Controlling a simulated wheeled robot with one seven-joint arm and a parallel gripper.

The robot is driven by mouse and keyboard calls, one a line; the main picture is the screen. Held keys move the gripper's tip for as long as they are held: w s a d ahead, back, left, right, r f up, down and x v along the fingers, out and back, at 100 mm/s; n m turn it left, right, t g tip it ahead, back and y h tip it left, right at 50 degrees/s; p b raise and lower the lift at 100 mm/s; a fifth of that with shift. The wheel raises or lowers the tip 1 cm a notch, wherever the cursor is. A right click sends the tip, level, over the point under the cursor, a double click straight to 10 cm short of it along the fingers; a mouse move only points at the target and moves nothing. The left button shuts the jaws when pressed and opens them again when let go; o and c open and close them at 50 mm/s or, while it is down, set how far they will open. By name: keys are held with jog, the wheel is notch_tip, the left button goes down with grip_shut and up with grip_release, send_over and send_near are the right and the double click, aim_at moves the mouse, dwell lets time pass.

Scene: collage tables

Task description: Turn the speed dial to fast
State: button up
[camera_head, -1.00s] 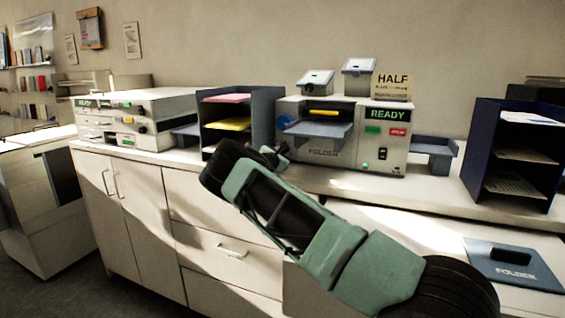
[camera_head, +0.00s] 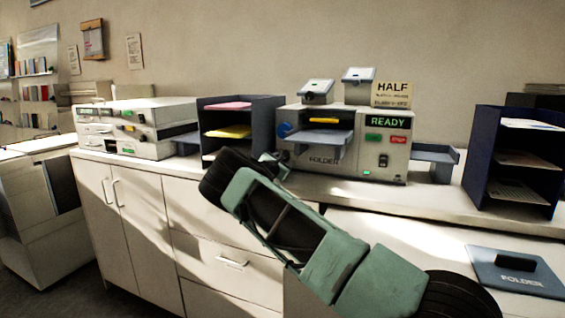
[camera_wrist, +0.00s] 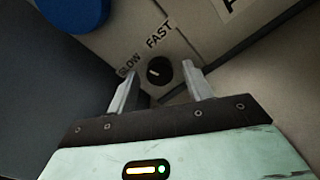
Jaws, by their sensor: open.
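The speed dial (camera_wrist: 159,71) is a small black knob with a pale pointer line, in the wrist view. The label SLOW (camera_wrist: 129,64) is at its upper left and FAST (camera_wrist: 159,34) above it. The pointer lies toward the SLOW side. My gripper (camera_wrist: 162,88) is open, with one finger on each side of the dial and slightly short of it; contact is not visible. In the head view my gripper (camera_head: 272,165) is at the lower left of the folder machine (camera_head: 335,172), which hides the dial there. The machine's display reads READY (camera_head: 388,122).
A blue round knob (camera_wrist: 75,10) is above left of the dial in the wrist view. A paper rack (camera_head: 262,118) stands left of the machine and a dark rack (camera_head: 487,150) right.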

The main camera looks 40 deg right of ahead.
jog(key=shift+a, duration=0.1)
jog(key=b+v, duration=0.3)
jog(key=v, duration=1.4)
jog(key=shift+a+r, duration=0.1)
jog(key=w+d+n+p, duration=0.2)
jog(key=d+p, duration=0.3)
jog(key=p, duration=0.2)
jog(key=w+d+n+p, duration=0.2)
jog(key=d+p, duration=0.3)
jog(key=p, duration=0.2)
jog(key=w+d+n+p, duration=0.2)
jog(key=d+n+p, duration=0.1)
jog(key=d+p, duration=0.3)
jog(key=shift+w+d+p, duration=0.1)
jog(key=shift+w+p, duration=0.25)
jog(key=shift+p, duration=0.4)
jog(key=c, duration=1)
